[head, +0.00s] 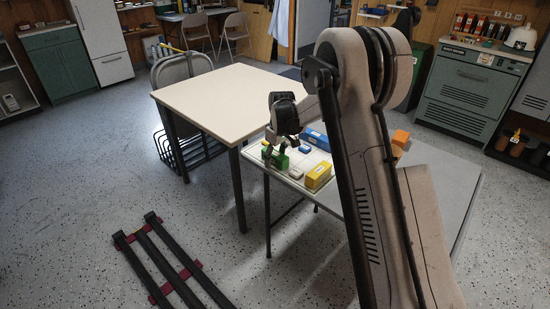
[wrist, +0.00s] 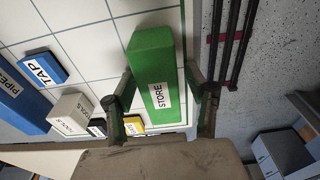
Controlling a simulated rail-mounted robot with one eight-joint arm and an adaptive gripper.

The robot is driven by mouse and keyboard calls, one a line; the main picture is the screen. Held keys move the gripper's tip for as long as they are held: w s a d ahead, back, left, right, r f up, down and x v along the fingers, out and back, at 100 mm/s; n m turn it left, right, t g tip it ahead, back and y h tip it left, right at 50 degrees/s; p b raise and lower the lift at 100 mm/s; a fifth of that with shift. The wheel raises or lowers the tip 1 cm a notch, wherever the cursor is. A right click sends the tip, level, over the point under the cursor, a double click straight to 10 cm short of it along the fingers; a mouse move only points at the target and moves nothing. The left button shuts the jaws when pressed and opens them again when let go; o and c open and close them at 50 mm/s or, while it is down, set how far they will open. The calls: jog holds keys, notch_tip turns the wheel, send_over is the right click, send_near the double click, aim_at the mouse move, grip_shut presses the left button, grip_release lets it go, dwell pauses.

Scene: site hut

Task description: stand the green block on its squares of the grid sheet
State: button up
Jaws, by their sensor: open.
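The green block (wrist: 152,62), labelled STORE, is in the wrist view between the two fingers of my gripper (wrist: 160,90). The fingers are open, one on each side of it; whether either touches it is hard to tell. The white grid sheet (wrist: 92,14) with thin dark lines lies behind the block. In the head view my gripper (head: 282,145) is over the near left part of the sheet, and the green block (head: 279,161) shows just below it, small. Whether its base rests flat is not clear.
Near it are a blue TAP block (wrist: 43,69), a long blue PIPES block (wrist: 18,103), a white TOOLS block (wrist: 70,112), a small dark block (wrist: 97,127) and a yellow block (head: 318,176). An orange block (head: 401,136) stands right. The sheet's edge is close to the green block.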

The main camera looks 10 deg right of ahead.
aim_at(278, 155)
jog(key=shift+r, duration=0.1)
jog(key=r, duration=0.3)
jog(key=r+p, duration=0.1)
jog(key=r, duration=0.3)
jog(key=s+r, duration=0.1)
jog(key=r, duration=0.3)
jog(key=shift+s+d+r+p, duration=0.1)
jog(key=shift+d+r+p, duration=0.1)
jog(key=shift+d+p, duration=0.15)
jog(key=s+r+m+t, duration=0.3)
jog(key=s+r, duration=1.3)
jog(key=s, duration=0.5)
jog(key=s+f+m+t, duration=0.3)
jog(key=s, duration=1.9)
jog(key=shift+s+a+m+h, duration=0.25)
jog(key=shift+a+m+h, duration=0.1)
jog(key=shift+m+h, duration=0.05)
